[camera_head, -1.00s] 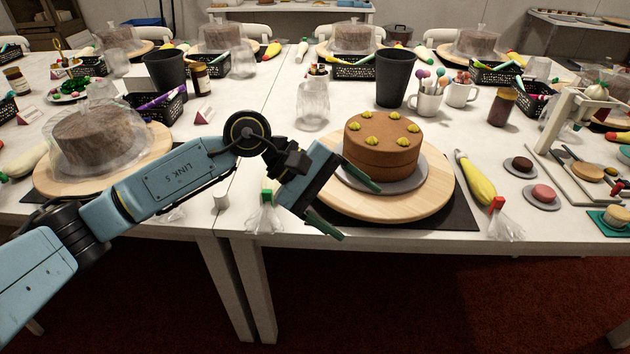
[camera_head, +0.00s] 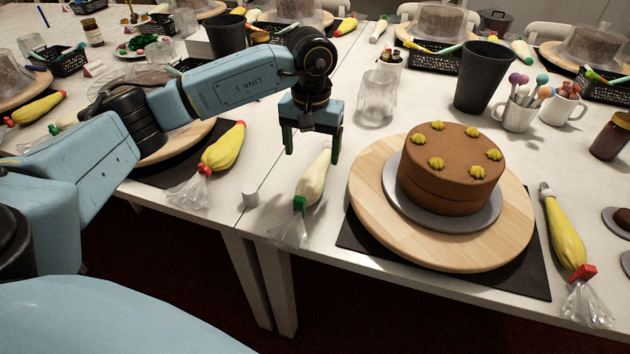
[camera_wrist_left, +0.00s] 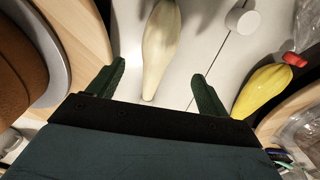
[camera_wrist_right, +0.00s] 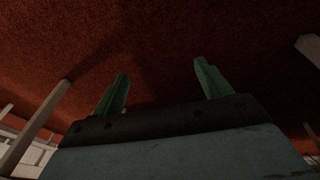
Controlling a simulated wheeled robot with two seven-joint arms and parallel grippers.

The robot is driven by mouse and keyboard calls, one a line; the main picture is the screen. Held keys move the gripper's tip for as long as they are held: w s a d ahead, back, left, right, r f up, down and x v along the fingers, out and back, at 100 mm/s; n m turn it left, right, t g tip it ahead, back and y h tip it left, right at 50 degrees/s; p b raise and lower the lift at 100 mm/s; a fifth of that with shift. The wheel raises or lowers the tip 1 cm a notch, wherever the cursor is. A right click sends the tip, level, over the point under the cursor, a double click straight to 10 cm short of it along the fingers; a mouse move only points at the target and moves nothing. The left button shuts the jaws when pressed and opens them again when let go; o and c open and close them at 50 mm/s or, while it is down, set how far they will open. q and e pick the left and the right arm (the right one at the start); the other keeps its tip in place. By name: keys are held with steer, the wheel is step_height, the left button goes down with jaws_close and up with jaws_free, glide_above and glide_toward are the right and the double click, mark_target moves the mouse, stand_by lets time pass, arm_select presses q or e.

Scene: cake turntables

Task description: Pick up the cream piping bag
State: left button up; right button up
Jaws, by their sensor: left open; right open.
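The cream piping bag (camera_head: 312,184) lies on the white table, left of the cake turntable. Its green clip (camera_head: 300,203) and clear plastic end are near the table's front edge. My left gripper (camera_head: 312,158) is open above the bag's far end, with its fingers pointing down. In the left wrist view the cream bag (camera_wrist_left: 161,48) lies between and beyond the open fingers (camera_wrist_left: 160,80), apart from them as far as I can tell. My right gripper (camera_wrist_right: 160,80) is open and empty over the red carpet; the head view does not show it.
A brown cake (camera_head: 450,170) stands on a wooden turntable (camera_head: 375,220) to the right. Yellow piping bags lie left (camera_head: 224,148) and far right (camera_head: 563,230). A small white cylinder (camera_head: 250,199) and a clear cup (camera_head: 376,97) are nearby.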

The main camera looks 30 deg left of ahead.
mark_target(313, 173)
arm_select(q)
steer(key=f+b, duration=0.1)
steer(key=f, duration=0.6)
steer(key=shift+d+b, duration=0.2)
steer(key=shift+b, duration=0.15)
steer(key=shift+f, duration=0.4)
steer(key=shift+r, duration=0.1)
steer(key=c, duration=0.7)
arm_select(e)
steer(key=shift+w+a+r, duration=0.35)
steer(key=shift+a+r, duration=0.1)
steer(key=shift+r, duration=0.25)
steer(key=shift+w+a+r, duration=0.3)
steer(key=shift+a+r, duration=0.2)
steer(key=shift+r, duration=0.2)
steer(key=shift+w+a+r, duration=0.35)
steer(key=shift+a+r, duration=0.1)
steer(key=shift+r, duration=0.25)
